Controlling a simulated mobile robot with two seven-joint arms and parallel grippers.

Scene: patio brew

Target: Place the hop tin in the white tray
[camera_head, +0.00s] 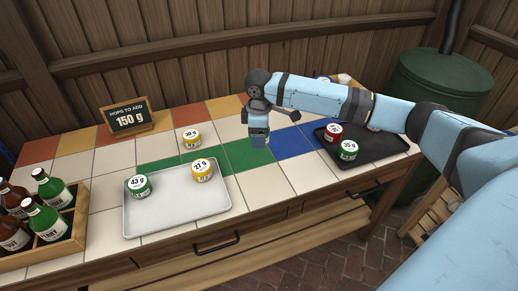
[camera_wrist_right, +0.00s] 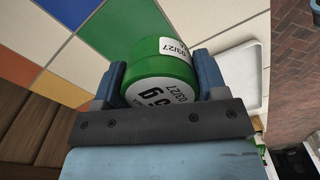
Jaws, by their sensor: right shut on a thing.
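My right gripper (camera_head: 260,140) is shut on a green hop tin (camera_wrist_right: 160,62) with a white label. In the right wrist view the tin sits between the two fingers (camera_wrist_right: 160,82); in the head view the gripper mostly hides it. The gripper is over the tiled table, right of the white tray (camera_head: 185,222). The white tray holds a green tin (camera_head: 138,186) marked 43 g at its left and a yellow tin (camera_head: 202,171) marked 27 g at its back right. The tray's edge also shows in the wrist view (camera_wrist_right: 245,65). My left gripper is out of view.
A yellow tin (camera_head: 191,138) stands behind the white tray. A black tray (camera_head: 378,148) at the right holds several tins, including a red one (camera_head: 333,132) and a green one (camera_head: 348,150). A sign (camera_head: 129,118) reads 150 g. A wooden bottle crate (camera_head: 70,243) stands at the left.

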